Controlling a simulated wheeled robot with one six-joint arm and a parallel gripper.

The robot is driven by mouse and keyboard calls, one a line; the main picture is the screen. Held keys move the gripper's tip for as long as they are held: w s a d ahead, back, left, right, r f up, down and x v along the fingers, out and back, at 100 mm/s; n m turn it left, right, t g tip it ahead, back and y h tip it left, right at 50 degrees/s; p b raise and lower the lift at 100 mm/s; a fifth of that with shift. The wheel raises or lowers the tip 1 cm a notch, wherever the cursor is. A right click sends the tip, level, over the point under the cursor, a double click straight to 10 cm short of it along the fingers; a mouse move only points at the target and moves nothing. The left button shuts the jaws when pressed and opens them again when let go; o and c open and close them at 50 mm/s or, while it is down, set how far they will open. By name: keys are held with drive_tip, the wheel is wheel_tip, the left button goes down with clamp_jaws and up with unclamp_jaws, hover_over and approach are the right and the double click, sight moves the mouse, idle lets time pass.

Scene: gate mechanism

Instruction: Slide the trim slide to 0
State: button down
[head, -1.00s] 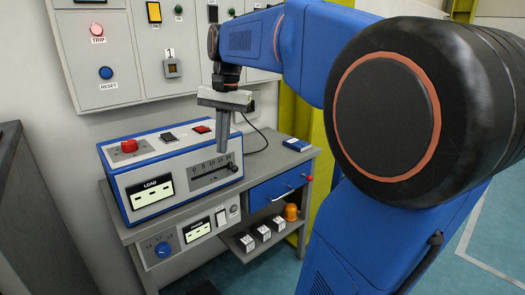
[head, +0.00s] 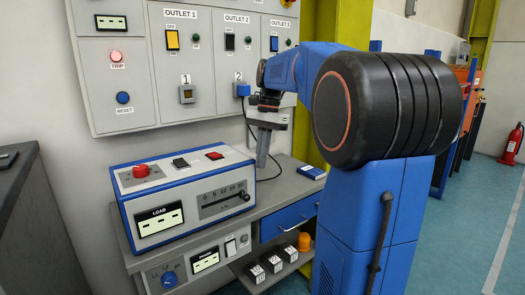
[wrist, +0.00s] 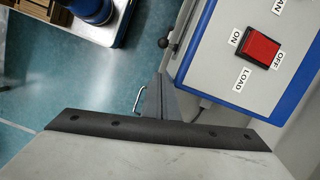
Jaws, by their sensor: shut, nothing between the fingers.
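The trim slide (head: 224,202) is a dark slot with a scale from 0 upward on the front of the blue-and-white load box. Its dark knob (head: 244,197) sits at the right, high-number end. In the wrist view, a small black ball on a stem (wrist: 163,43) sticks out past the box edge and appears to be this knob. My gripper (head: 262,163) points down just right of the box, apart from the slide, shut and empty. Its fingers (wrist: 158,98) also show shut in the wrist view, apart from the ball.
The load box (head: 158,177) stands on a grey bench (head: 290,186) with a blue drawer (head: 288,217). A red button (head: 141,171) and a red switch (head: 214,156) are on its top. A wall panel (head: 160,90) with outlets is behind. A cable runs beside my gripper.

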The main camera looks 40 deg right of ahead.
sight(214, 196)
drive_tip(key=shift+s+a+f, duration=0.2)
drive_tip(key=shift+a+f, duration=0.5)
drive_tip(key=shift+f, duration=0.45)
drive_tip(key=shift+s+a+f, duration=0.15)
drive_tip(key=shift+a+f, duration=0.6)
drive_tip(key=shift+f, duration=0.35)
drive_tip(key=shift+s+a+f, duration=0.2)
drive_tip(key=shift+a+f, duration=0.5)
drive_tip(key=shift+f, duration=0.45)
drive_tip(key=shift+a, duration=0.1)
drive_tip(key=a, duration=1.2)
drive_tip(key=shift+s+a, duration=0.25)
drive_tip(key=shift+a, duration=0.05)
drive_tip(key=v, duration=1.7)
drive_tip(key=shift+r, duration=0.25)
